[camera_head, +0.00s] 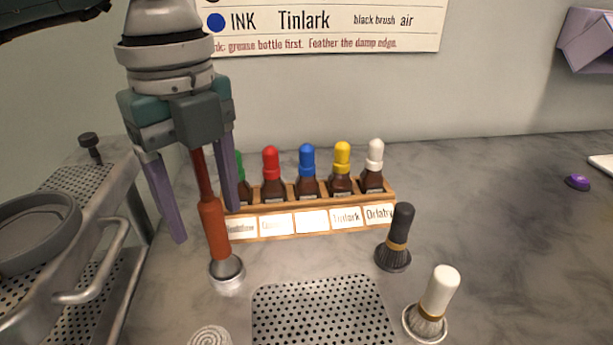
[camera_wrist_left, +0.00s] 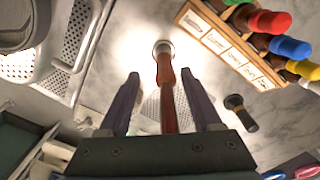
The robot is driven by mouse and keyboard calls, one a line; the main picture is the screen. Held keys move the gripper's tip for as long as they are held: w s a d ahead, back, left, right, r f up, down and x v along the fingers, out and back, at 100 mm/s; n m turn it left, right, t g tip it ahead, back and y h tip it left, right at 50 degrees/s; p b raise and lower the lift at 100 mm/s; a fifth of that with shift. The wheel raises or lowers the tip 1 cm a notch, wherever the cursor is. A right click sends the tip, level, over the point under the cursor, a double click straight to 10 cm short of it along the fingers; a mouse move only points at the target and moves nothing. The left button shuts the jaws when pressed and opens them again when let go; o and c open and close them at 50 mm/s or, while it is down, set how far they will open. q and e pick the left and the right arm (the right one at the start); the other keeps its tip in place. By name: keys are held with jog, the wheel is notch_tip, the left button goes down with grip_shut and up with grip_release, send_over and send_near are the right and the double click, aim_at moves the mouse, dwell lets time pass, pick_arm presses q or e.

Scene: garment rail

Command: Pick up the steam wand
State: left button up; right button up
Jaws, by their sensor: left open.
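A long tool with a red-orange handle, a thinner dark red shaft and a round metal foot (camera_head: 214,228) stands upright on the counter. It is the only thing here that could be the steam wand, but I cannot tell for sure. It also shows in the left wrist view (camera_wrist_left: 165,75). My left gripper (camera_head: 205,222) points down over it, with its purple fingers open on either side of the shaft. The fingers (camera_wrist_left: 163,85) appear apart from the shaft in the left wrist view. The shaft's upper end is hidden by the gripper. My right gripper is not in view.
A wooden rack (camera_head: 245,235) of colour-capped bottles stands close behind. A black brush (camera_head: 398,238) and a white brush (camera_head: 438,290) stand to the right, beside a perforated plate (camera_head: 320,312). A metal machine (camera_head: 130,200) is at left. The right counter is mostly clear.

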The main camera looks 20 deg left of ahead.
aim_at(217, 232)
pick_arm(q)
jog(key=f, duration=0.4)
jog(key=shift+w+f, duration=0.3)
jog(key=shift+f, duration=0.1)
jog(key=shift+c, duration=0.2)
jog(key=shift+d, duration=0.1)
grip_shut()
